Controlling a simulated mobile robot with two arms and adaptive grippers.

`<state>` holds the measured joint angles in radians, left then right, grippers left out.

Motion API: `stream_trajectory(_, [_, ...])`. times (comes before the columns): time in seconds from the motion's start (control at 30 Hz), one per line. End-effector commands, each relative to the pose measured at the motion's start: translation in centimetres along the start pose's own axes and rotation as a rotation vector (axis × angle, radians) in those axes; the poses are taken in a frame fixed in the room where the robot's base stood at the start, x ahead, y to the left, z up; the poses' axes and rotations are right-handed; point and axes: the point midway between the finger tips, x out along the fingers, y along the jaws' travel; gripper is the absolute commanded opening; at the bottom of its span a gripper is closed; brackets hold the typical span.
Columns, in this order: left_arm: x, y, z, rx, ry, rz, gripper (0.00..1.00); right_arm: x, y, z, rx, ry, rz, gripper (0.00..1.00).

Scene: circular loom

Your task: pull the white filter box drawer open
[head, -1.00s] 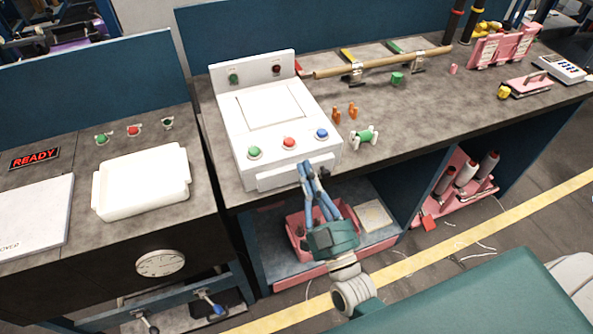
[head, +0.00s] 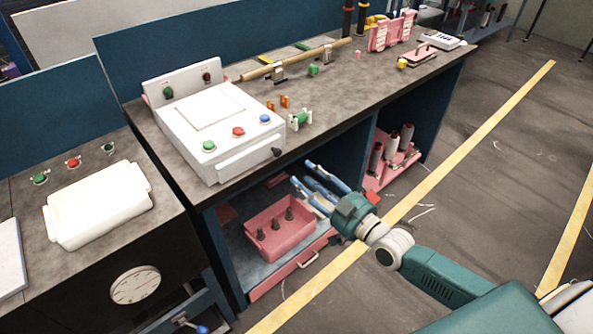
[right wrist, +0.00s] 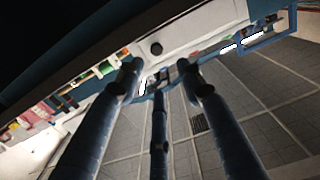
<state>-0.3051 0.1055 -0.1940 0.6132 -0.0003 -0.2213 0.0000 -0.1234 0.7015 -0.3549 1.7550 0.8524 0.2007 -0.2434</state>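The white filter box (head: 205,128) stands on the workbench, with green, red and blue buttons on top. Its long white drawer front (head: 245,156) is on the near side, with a dark round knob (head: 277,152) at its right end. I cannot tell whether the drawer stands out from the box. In the right wrist view the knob (right wrist: 156,48) shows beyond the fingers. My right gripper (head: 304,177) is in front of the bench, below and right of the knob and apart from it. Its fingers are spread and empty. My left gripper is not in view.
A pink bin (head: 280,228) with dark spools sits on the shelf below. A white tray (head: 98,205) lies on the left bench. Orange clips and a green-and-white part (head: 300,119) lie right of the box. The floor at right is clear.

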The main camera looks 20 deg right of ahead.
Motion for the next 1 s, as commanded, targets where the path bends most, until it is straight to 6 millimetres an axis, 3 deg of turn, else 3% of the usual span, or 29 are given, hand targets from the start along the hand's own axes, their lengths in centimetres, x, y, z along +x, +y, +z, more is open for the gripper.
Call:
stream_trajectory(0.3, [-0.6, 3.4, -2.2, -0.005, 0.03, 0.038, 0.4, 4.7, 0.1, -0.3, 0.0, 0.002, 0.0, 0.38])
stream_trajectory(0.6, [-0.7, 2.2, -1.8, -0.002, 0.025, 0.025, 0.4, 9.4, 0.0, -0.2, 0.0, 0.001, 0.0, 0.38])
stream_trajectory(1.0, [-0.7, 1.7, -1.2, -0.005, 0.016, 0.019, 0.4, 10.7, 0.0, -0.1, 0.001, 0.0, 0.0, 0.38])
